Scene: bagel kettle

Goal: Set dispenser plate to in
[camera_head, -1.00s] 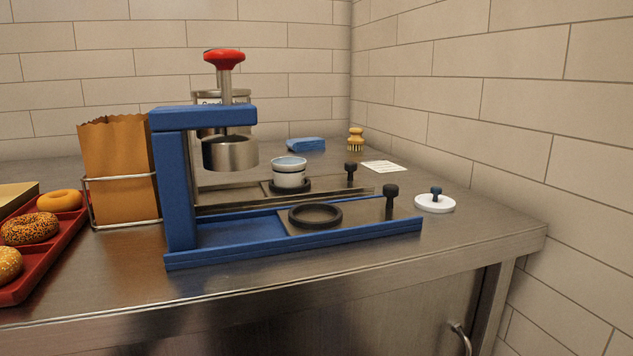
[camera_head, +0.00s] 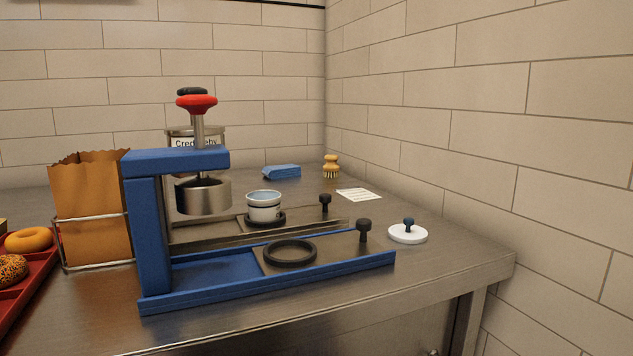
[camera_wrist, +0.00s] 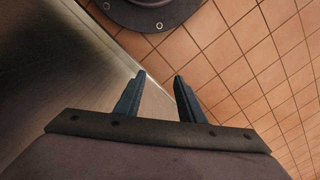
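The blue press frame (camera_head: 150,235) stands at the front of the counter, with a red knob (camera_head: 197,102) above a steel cup. Its grey sliding plate (camera_head: 330,245) carries a black ring and an upright black knob (camera_head: 364,229), and sits at the right end of the rail. Behind it is the dispenser with a labelled canister (camera_head: 186,138). Its plate (camera_head: 300,216) also extends right, with a black knob (camera_head: 325,201) and a white cup (camera_head: 264,205) on a ring. My gripper (camera_wrist: 160,76) shows only in the wrist view, fingers apart, empty, over the floor beside a steel surface.
A paper bag (camera_head: 88,205) in a wire holder and a red bagel tray (camera_head: 40,262) are left. A white disc with a knob (camera_head: 408,235), paper (camera_head: 359,194), brush (camera_head: 331,168) and blue block (camera_head: 282,171) lie right and behind. The counter's front right is clear.

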